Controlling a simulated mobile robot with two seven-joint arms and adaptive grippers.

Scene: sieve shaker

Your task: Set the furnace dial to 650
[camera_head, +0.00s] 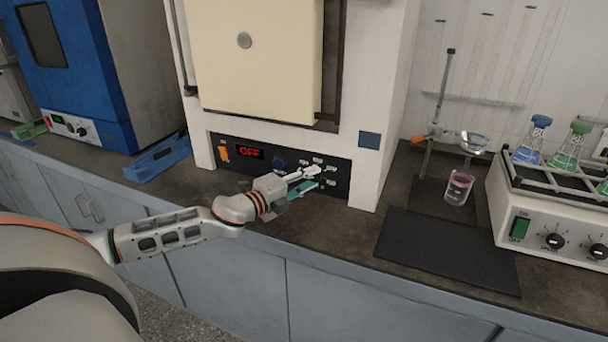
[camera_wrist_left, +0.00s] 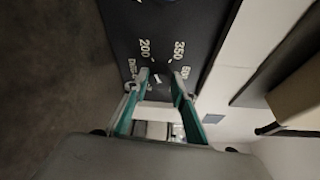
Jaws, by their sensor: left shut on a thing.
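The furnace (camera_head: 365,85) stands at the back of the bench with its cream door shut. Its dark control panel (camera_head: 232,164) has a red display (camera_head: 251,152) that reads OFF. My left gripper (camera_head: 314,178) is at the right part of this panel, its fingers shut on the dial. In the left wrist view the fingertips (camera_wrist_left: 162,76) lie on either side of the dial (camera_wrist_left: 158,79), whose white pointer mark shows between them. Labels 200 and 350 are readable around it; others are partly hidden by the fingers. My right gripper is not in view.
A blue oven (camera_head: 75,65) stands left. To the right are a dark mat (camera_head: 447,250), a beaker (camera_head: 458,188) under a funnel stand, and a shaker (camera_head: 545,222) with flasks.

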